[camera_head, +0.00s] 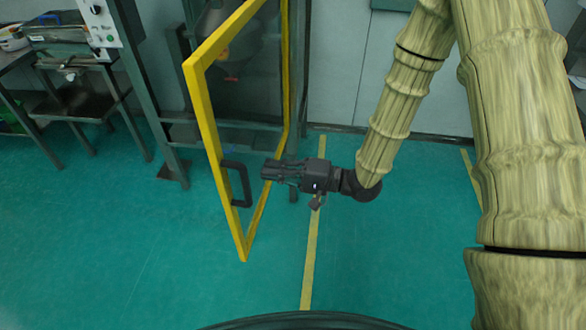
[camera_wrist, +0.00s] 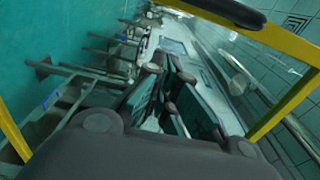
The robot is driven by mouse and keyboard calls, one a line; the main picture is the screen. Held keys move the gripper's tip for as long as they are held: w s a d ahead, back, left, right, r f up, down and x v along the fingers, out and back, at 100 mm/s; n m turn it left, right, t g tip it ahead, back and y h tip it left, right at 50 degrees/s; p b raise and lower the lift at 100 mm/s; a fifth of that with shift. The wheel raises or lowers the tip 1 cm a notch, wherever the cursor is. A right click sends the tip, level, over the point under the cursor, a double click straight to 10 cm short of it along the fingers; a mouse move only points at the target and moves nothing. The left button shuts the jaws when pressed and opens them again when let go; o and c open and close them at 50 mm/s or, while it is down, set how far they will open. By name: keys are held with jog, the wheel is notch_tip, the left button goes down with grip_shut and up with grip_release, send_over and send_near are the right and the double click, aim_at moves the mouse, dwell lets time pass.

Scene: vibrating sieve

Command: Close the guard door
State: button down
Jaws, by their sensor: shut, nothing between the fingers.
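The guard door (camera_head: 205,112) has a yellow frame around a see-through panel. It stands swung open, out from the machine, in the head view. Its black handle (camera_head: 245,186) is on the frame's near upright, low down. My gripper (camera_head: 267,171) is just right of the handle, pointing left towards it, shut and empty. A small gap shows between the fingertips and the handle. In the wrist view, the fingers (camera_wrist: 172,92) are in the middle, and the yellow frame (camera_wrist: 270,35) crosses the upper right. A dark bar, probably the handle, shows at the top edge.
The machine's dark cabinet (camera_head: 260,72) is behind the door. A workbench (camera_head: 88,98) with equipment stands at the left. The green floor (camera_head: 110,250) is clear in front, with a yellow line (camera_head: 311,245) below my gripper. A pale wall is behind.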

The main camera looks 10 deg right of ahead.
jog(key=p+x, duration=0.1)
jog(key=x, duration=0.5)
jog(key=shift+p, duration=0.35)
jog(key=shift+a, duration=0.1)
